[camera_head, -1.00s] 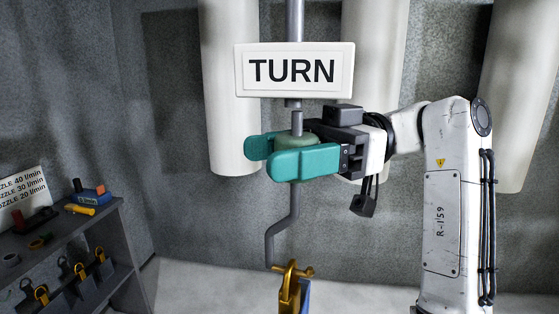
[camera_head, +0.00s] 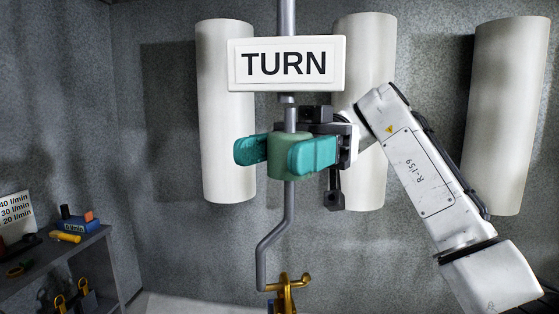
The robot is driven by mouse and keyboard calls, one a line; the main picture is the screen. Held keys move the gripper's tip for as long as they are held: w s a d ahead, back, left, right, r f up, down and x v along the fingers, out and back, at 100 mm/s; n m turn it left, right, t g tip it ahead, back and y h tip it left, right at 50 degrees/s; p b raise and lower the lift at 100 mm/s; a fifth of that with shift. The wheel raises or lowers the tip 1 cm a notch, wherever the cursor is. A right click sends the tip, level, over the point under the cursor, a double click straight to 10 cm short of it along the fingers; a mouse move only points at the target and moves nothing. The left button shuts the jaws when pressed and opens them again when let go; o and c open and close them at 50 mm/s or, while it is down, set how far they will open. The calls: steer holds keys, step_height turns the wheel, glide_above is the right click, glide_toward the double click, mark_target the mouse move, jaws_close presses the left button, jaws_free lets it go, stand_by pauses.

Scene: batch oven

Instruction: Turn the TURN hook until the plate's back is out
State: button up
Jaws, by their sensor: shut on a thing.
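The TURN sign (camera_head: 286,63) is a white plate with black letters on a grey vertical rod. Below it hangs the hook, a grey bent rod (camera_head: 289,207) with a green cylindrical grip (camera_head: 282,157) around its upper part. My gripper (camera_head: 286,154) comes from behind and right, with its two teal fingers shut on the green grip, one on each side. A brass clamp (camera_head: 287,294) hangs at the hook's lower end, cut by the bottom edge.
White vertical cylinders (camera_head: 226,110) stand along the grey wall behind. Open space lies between shelf and hook.

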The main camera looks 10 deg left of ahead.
stand_by(0.4)
steer(key=o, duration=0.9)
steer(key=shift+o, duration=0.2)
